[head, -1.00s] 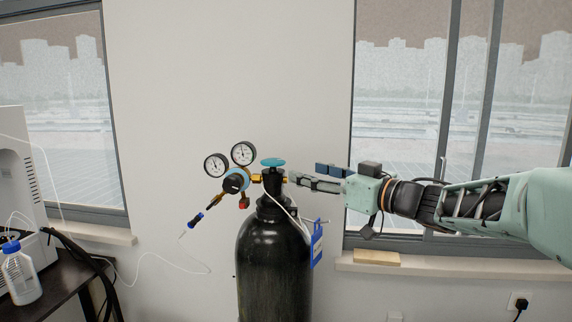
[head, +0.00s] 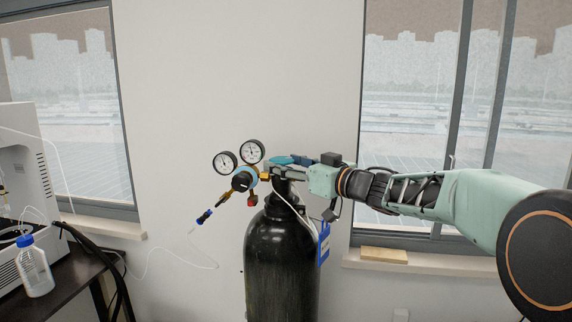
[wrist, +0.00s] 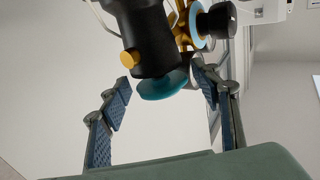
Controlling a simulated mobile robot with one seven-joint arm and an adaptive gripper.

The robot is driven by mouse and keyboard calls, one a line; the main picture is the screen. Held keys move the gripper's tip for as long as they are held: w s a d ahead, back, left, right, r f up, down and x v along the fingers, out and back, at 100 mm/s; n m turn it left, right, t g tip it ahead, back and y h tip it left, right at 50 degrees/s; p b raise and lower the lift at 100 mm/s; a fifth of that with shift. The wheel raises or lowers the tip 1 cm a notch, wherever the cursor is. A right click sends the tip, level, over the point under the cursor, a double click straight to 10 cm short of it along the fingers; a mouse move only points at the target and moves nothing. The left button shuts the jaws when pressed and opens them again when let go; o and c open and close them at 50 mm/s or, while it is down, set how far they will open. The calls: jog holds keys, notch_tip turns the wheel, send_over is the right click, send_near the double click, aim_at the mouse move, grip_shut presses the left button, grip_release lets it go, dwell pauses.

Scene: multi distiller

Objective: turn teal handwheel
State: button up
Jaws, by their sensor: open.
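The teal handwheel (head: 282,159) sits on top of the valve of a black gas cylinder (head: 281,262), partly hidden by my gripper (head: 274,167) in the head view. In the wrist view the handwheel (wrist: 163,85) shows as a teal disc below the dark valve body. My gripper (wrist: 160,80) is open, with one blue-padded finger to the left of the wheel and one to the right. The wheel lies between the fingertips, with a visible gap on the left side. Contact on the right cannot be told.
Two pressure gauges (head: 239,157) and a regulator knob (head: 242,180) stand close left of the valve. A blue tag (head: 323,243) hangs on the cylinder's right. A bench with a bottle (head: 33,268) is at the far left. The wall behind is clear.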

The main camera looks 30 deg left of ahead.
jog(key=shift+c, duration=0.3)
jog(key=c, duration=0.9)
jog(key=shift+c, duration=0.2)
